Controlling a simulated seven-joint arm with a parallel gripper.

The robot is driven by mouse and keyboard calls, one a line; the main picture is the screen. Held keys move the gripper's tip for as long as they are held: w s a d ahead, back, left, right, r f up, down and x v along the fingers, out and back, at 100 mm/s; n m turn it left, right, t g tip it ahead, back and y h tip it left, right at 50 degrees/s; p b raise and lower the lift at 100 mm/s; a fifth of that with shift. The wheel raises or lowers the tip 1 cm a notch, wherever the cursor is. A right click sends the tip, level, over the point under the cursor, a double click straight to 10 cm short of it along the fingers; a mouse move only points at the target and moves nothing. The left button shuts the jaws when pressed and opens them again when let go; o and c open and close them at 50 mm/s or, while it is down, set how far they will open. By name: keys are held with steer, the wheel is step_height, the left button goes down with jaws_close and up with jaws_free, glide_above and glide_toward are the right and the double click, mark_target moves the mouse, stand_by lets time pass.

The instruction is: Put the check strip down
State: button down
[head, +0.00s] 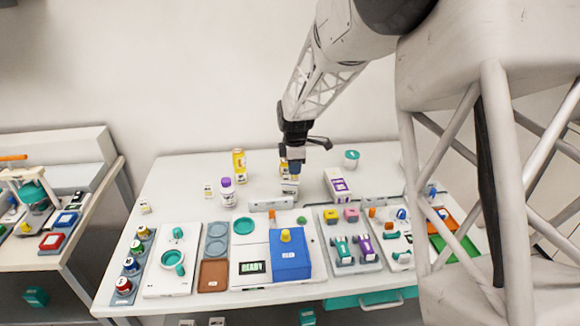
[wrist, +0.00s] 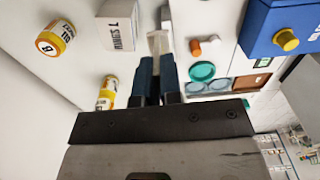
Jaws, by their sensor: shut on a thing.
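My gripper (head: 291,172) points down over the middle of the white table, behind the blue box. In the wrist view its dark blue fingers (wrist: 156,66) are close together, shut on a pale strip-like piece (wrist: 158,43), which I take to be the check strip. The piece sticks out past the fingertips. In the head view a small white piece with dark marks (head: 290,187) shows just below the fingers. I cannot tell whether it touches the table.
A grey bar (head: 271,204) and the blue box (head: 290,262) with a yellow knob lie in front. A purple-capped bottle (head: 228,190) and yellow bottle (head: 239,161) stand left. A white box with purple labels (head: 338,186) is close on the right.

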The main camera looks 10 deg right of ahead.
steer(key=shift+w+a+f, duration=0.1)
steer(key=shift+w, duration=1.05)
steer(key=shift+w+a+f, duration=0.1)
steer(key=shift+w+f, duration=0.05)
steer(key=shift+w, duration=0.95)
steer(key=shift+w+a+f, duration=0.1)
steer(key=shift+w, duration=1.05)
steer(key=shift+f, duration=1.75)
steer(key=shift+f, duration=0.1)
steer(key=c, duration=1.3)
jaws_free()
step_height(320, 180, up, 12)
steer(key=shift+r, duration=0.1)
